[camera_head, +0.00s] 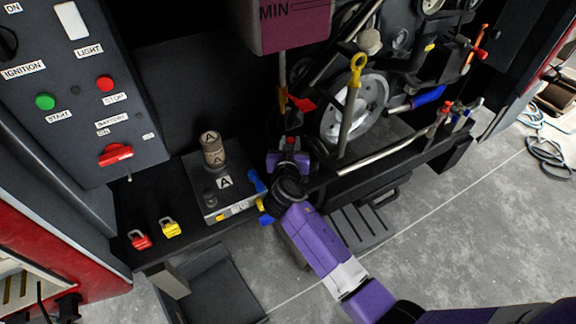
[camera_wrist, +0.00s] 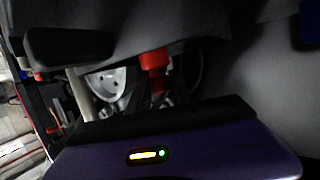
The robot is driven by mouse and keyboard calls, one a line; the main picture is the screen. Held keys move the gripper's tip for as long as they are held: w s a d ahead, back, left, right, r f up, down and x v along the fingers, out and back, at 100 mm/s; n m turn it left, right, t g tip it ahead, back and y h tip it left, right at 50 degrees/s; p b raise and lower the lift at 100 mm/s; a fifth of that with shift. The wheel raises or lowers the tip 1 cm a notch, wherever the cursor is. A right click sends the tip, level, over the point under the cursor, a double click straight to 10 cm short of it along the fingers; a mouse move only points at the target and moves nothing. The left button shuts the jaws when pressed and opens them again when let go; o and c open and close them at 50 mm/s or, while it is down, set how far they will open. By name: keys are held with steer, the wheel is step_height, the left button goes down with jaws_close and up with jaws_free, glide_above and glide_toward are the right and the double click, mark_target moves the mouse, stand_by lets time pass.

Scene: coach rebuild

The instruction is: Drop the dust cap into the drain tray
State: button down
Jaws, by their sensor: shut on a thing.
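My gripper (camera_head: 291,122) is directly below the purple tank, by a pipe with a red lever (camera_head: 301,103). In the wrist view my gripper (camera_wrist: 157,98) has its dark fingers closed around a small red part, seemingly the dust cap (camera_wrist: 158,86). A wider red piece (camera_wrist: 153,60) is just above it; I cannot tell whether the two touch. In the head view the held part is mostly hidden. A dark open tray (camera_head: 225,290), possibly the drain tray, lies on the floor at the lower left. A black ridged piece (camera_head: 358,229) lies right of my arm.
The purple tank (camera_head: 290,25) hangs over my gripper. A yellow-handled dipstick (camera_head: 355,85) and a pulley (camera_head: 355,105) are to its right. A grey block (camera_head: 222,185) marked A and two padlocks (camera_head: 155,233) are to its left.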

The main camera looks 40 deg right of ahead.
steer(key=c, duration=1.1)
jaws_free()
steer(key=b+v, duration=0.1)
steer(key=v, duration=0.6)
steer(key=shift+s+a+r, duration=0.1)
steer(key=shift+s+a, duration=0.15)
steer(key=shift+s, duration=0.05)
